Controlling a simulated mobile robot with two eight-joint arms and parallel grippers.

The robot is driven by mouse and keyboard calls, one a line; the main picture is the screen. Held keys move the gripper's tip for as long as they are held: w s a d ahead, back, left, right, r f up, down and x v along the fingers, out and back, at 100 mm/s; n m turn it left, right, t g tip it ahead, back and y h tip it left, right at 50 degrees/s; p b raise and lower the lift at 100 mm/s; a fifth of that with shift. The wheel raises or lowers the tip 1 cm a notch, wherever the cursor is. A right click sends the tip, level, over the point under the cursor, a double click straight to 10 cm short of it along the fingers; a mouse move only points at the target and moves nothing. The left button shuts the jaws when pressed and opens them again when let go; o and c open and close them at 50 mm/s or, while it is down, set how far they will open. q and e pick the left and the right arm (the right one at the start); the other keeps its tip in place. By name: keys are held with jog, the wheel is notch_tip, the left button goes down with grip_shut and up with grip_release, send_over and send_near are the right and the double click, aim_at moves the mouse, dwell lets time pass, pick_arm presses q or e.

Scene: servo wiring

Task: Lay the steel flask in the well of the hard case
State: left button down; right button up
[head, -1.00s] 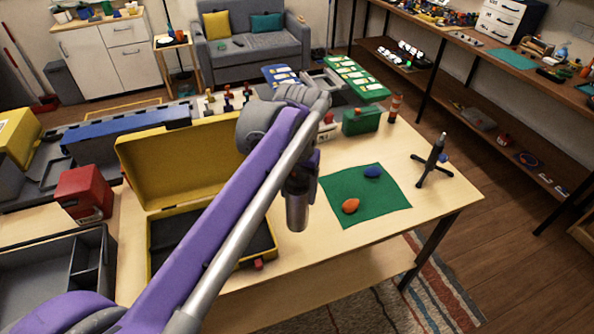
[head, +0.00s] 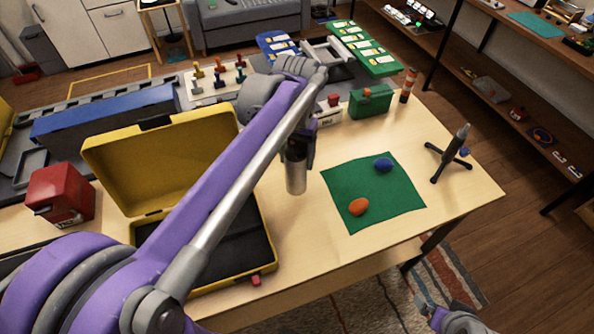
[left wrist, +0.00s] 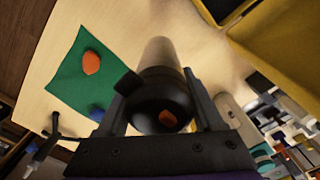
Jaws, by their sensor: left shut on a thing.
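The steel flask (head: 296,176) is a silver cylinder with a dark top, upright beside the green mat in the head view. My left gripper (head: 299,146) is shut on its upper end. The left wrist view shows the flask (left wrist: 158,55) with its black cap between the fingers of the left gripper (left wrist: 160,108). I cannot tell whether its base touches the table. The yellow hard case (head: 160,152) stands open to the left, its dark well (head: 240,240) partly hidden by my left arm. My right gripper (head: 432,302) shows at the bottom right; its jaws are unclear.
The green mat (head: 345,190) carries an orange egg-shaped thing (head: 358,207) and a blue one (head: 383,165). A small black stand (head: 450,155) is at the right. A red box (head: 60,194) stands left of the case. A green box (head: 370,102) stands behind the mat.

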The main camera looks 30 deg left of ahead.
aim_at(297, 172)
pick_arm(q)
jog(key=shift+f, duration=2.8)
jog(key=shift+f, duration=0.15)
jog(key=shift+c, duration=0.2)
grip_release()
